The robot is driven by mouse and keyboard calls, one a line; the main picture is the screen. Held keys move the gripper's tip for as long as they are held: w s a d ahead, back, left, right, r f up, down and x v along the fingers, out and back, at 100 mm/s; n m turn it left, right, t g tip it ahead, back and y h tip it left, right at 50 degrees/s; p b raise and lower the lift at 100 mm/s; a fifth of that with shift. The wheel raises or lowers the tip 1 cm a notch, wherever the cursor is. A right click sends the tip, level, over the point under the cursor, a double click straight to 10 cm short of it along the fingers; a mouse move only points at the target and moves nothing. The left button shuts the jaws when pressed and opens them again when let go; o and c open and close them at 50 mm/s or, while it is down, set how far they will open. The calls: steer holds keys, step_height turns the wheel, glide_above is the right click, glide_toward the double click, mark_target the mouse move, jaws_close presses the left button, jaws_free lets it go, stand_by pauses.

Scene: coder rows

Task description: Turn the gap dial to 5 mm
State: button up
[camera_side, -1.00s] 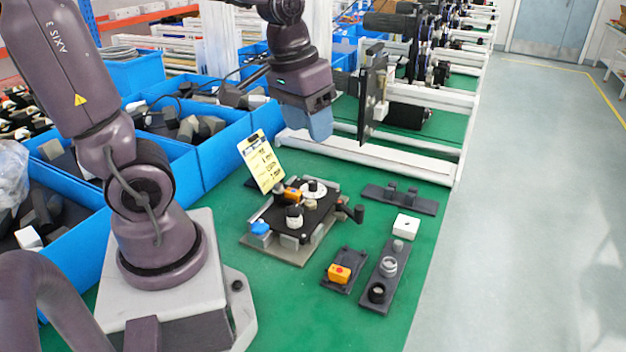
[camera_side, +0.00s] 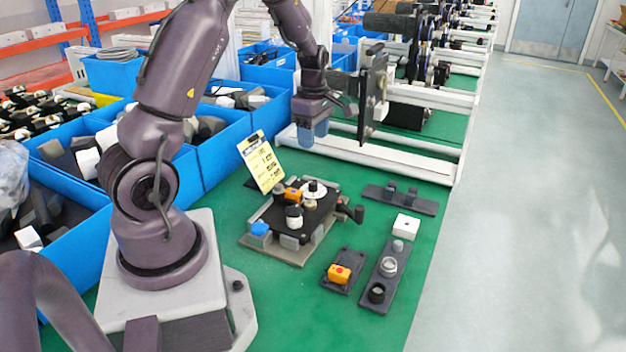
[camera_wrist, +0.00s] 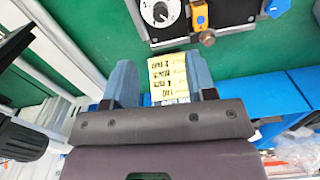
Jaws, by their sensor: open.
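The coder unit (camera_side: 330,212) is a black plate on a grey base on the green mat. A white round dial (camera_side: 314,189) with a dark knob sits at its back; I take it as the gap dial. In the wrist view the dial (camera_wrist: 160,12) shows at the top edge, partly cut off, with dark marks around its black knob. Its setting is too small to read. My gripper (camera_side: 306,140) hangs above and behind the unit, clear of it. In the wrist view my gripper (camera_wrist: 160,75) has its blue fingers apart, with nothing held.
A yellow note card (camera_side: 262,164) stands behind the unit, and appears between my fingers in the wrist view (camera_wrist: 168,75). An orange part (camera_side: 292,195) and blue knob (camera_side: 260,229) are on the unit. A white-railed frame (camera_side: 375,160) stands behind. Blue bins line the left.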

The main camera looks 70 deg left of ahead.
mark_target(313, 182)
step_height(313, 182, down, 12)
steer(key=shift+f, duration=0.25)
stand_by(0.3)
steer(key=c, duration=0.9)
